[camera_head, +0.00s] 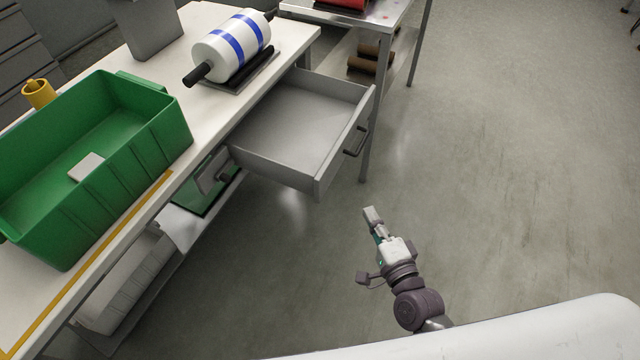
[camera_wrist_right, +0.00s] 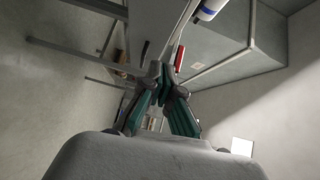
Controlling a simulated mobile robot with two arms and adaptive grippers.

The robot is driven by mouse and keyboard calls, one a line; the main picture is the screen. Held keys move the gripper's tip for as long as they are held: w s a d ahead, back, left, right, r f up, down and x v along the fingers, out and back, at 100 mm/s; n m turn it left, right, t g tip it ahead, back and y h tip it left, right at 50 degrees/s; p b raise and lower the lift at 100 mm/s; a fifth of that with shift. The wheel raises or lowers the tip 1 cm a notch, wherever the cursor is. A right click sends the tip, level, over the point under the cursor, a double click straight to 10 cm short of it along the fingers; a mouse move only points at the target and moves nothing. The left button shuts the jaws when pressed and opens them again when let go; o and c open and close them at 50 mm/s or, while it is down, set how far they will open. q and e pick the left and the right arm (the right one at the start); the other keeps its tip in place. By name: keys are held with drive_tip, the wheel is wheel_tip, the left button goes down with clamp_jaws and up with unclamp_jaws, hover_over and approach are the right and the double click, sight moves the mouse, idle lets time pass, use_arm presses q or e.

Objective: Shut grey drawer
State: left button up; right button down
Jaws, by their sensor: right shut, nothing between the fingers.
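The grey drawer (camera_head: 290,118) is pulled out from under the white worktable in the head view. It looks empty, and its dark bar handle (camera_head: 356,141) is on the front panel facing right. My right gripper (camera_head: 370,214) is below and to the right of the drawer front in the picture, apart from it, over bare floor. Its fingers are shut with nothing between them. It also shows in the right wrist view (camera_wrist_right: 168,72), fingertips together. My left gripper is in neither view.
A green bin (camera_head: 150,130) with a small white block (camera_head: 86,167) stands on the worktable. A white roll with blue bands (camera_head: 222,50) lies above the drawer. A second table's leg (camera_head: 367,165) stands just behind the drawer front. The floor at right is clear.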

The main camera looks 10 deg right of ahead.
drive_tip(key=r, duration=0.1)
approach(331, 162)
drive_tip(key=w+d, duration=0.2)
drive_tip(key=w, duration=0.3)
drive_tip(key=shift+w+a+f, duration=0.15)
drive_tip(key=shift+w+a, duration=0.05)
drive_tip(key=shift+a, duration=0.3)
drive_tip(key=shift+w+a+f, duration=0.1)
drive_tip(key=shift+w+a, duration=0.05)
drive_tip(key=shift+a, duration=0.3)
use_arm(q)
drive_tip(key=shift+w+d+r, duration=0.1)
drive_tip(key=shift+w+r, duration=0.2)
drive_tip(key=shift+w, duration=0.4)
use_arm(e)
drive_tip(key=shift+w+a, duration=0.3)
drive_tip(key=shift+a, duration=0.25)
